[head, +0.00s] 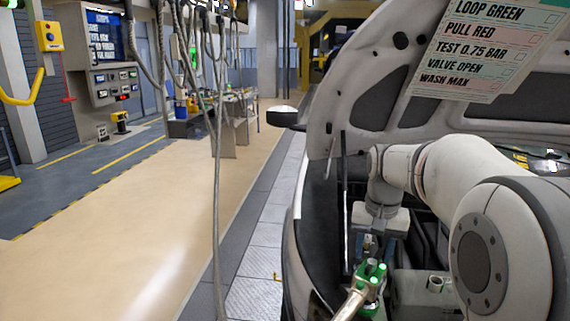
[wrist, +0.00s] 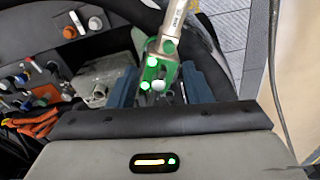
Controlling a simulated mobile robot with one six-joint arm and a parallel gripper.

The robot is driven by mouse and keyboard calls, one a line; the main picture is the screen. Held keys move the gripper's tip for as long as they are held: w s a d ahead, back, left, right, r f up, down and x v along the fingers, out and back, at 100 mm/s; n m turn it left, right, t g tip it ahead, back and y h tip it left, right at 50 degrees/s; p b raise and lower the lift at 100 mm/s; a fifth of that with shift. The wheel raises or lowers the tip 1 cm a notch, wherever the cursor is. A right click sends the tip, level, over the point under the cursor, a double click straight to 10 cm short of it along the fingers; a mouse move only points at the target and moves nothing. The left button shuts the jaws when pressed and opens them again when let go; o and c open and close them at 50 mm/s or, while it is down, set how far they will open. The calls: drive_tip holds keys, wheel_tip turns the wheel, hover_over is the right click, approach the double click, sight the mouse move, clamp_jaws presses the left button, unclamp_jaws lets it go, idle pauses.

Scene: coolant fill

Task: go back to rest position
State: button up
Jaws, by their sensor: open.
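My gripper (head: 368,246) is inside the open engine bay of the car, pointing down. In the wrist view its two blue-grey fingers (wrist: 160,88) stand apart, one on each side of a green fitting (wrist: 153,76). The fitting has pale round spots and joins a metal pipe or handle (wrist: 176,22). In the head view the green fitting (head: 371,272) is just below the gripper, with the brass-coloured pipe (head: 350,303) running to the lower left. Whether a finger touches the fitting cannot be told. My arm reaches in from the right.
The raised hood (head: 375,105) is above and behind my arm, with a checklist card (head: 487,45) hanging from it. Engine parts and orange cables (wrist: 35,122) crowd the bay. A hose (head: 216,200) hangs left of the car. The beige floor (head: 130,230) is clear.

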drive_tip(key=s+a+f+n+t, duration=0.1)
drive_tip(key=s+a+f, duration=0.1)
drive_tip(key=s, duration=0.8)
drive_tip(key=s+a+f+n+t, duration=0.1)
drive_tip(key=s+a+f+n, duration=0.1)
drive_tip(key=s, duration=0.8)
drive_tip(key=shift+s+a+f+n, duration=0.15)
drive_tip(key=shift+a+f+n, duration=0.15)
drive_tip(key=shift+a+f, duration=0.35)
